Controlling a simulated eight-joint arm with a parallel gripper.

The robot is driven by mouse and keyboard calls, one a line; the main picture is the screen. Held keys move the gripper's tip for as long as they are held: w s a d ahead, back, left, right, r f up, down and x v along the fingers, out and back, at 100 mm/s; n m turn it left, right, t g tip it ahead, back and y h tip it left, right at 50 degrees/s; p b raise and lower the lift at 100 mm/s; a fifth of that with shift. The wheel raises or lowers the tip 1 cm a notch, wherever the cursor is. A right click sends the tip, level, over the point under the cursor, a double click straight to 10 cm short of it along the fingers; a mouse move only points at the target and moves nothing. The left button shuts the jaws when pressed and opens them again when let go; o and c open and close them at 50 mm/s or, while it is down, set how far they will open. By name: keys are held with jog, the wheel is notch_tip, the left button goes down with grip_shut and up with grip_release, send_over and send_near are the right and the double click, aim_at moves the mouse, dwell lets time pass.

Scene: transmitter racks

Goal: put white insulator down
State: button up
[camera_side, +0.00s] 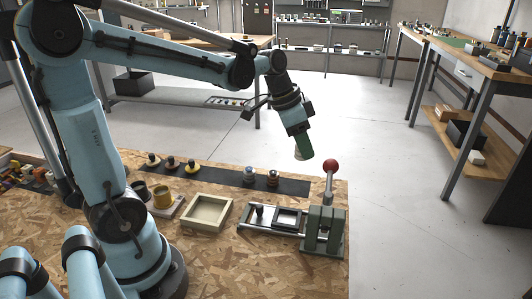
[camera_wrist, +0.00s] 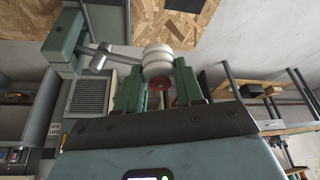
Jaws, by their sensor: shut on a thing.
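My gripper (camera_side: 303,150) hangs in the air above and beyond the right back part of the chipboard bench, angled downward. In the wrist view its two green fingers (camera_wrist: 160,88) are shut on the white insulator (camera_wrist: 157,60), a ribbed, rounded white piece. A dark red part shows just below the insulator between the fingers; I cannot tell whether it belongs to it.
A grey-green lever press (camera_side: 323,232) with a red ball knob (camera_side: 330,166) stands close to my gripper at the bench's right edge. A shallow wooden tray (camera_side: 188,222), a dark strip (camera_side: 222,176) with several small parts, and cups are to the left. Bare chipboard lies in front.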

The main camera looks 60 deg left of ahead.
jog(key=s+d+r+n+y, duration=0.2)
jog(key=s+d+r+n, duration=0.1)
jog(key=s+d+n, duration=0.15)
jog(key=s+f+n+g+y, duration=0.45)
jog(key=s+n, duration=0.75)
jog(key=n, duration=0.5)
jog(key=n+g+h, duration=0.3)
jog(key=n+g, duration=0.1)
jog(key=n, duration=1.1)
send_over(166, 231)
jog(key=w, duration=0.1)
jog(key=f, duration=0.8)
jog(key=shift+w+d+f, duration=0.2)
jog(key=shift+d+f, duration=0.1)
jog(key=shift+f, duration=2)
